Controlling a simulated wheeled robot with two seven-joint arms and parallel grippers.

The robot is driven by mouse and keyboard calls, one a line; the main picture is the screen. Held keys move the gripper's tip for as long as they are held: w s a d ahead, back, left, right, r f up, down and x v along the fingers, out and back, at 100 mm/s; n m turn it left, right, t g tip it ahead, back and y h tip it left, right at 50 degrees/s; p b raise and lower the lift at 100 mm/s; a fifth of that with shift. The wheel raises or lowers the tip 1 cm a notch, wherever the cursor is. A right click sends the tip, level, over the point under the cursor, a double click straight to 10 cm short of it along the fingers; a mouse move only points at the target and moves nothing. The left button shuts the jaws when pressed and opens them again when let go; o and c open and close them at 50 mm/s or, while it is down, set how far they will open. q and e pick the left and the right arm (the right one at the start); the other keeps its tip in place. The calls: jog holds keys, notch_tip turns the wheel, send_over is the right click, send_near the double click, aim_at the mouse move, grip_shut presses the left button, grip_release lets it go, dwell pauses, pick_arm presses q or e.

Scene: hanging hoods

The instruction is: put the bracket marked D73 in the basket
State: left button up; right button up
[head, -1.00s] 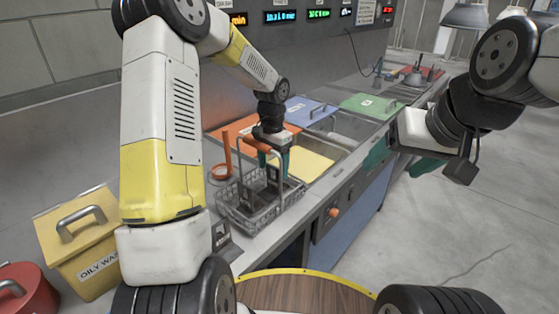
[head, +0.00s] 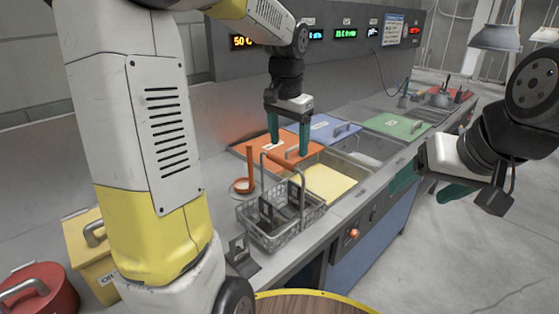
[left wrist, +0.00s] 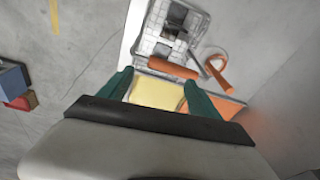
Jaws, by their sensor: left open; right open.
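The wire basket (head: 254,237) stands on the counter's near edge, with its handle raised. Dark brackets stand inside it, one at the left (head: 266,211) and one at the right (head: 294,196); the basket also shows in the left wrist view (left wrist: 149,45). Another dark bracket (head: 240,250) is on the counter beside the basket's near left corner. I cannot read any marking, so I cannot tell which is D73. My left gripper (head: 289,148) is open and empty, above and behind the basket. My right gripper (head: 430,190) is open, out over the floor side.
Orange (head: 257,147), blue (head: 322,128) and green (head: 397,125) lids and a yellow surface (head: 328,184) lie along the counter. An orange ladle-like tool (head: 250,168) stands left of the basket. A yellow bin (head: 88,262) and red can (head: 38,291) are at left.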

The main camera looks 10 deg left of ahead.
pick_arm(q)
jog(key=s+r+n+t+h, duration=0.1)
jog(key=s+n+t, duration=0.1)
jog(key=s, duration=0.7)
jog(key=s+a+r+n+t+h, duration=0.1)
jog(key=s+r+n+t, duration=0.1)
jog(key=s, duration=0.8)
jog(key=shift+a+n+t, duration=0.2)
jog(key=shift+n+t, duration=0.1)
jog(key=shift+r, duration=0.1)
dwell(0.8)
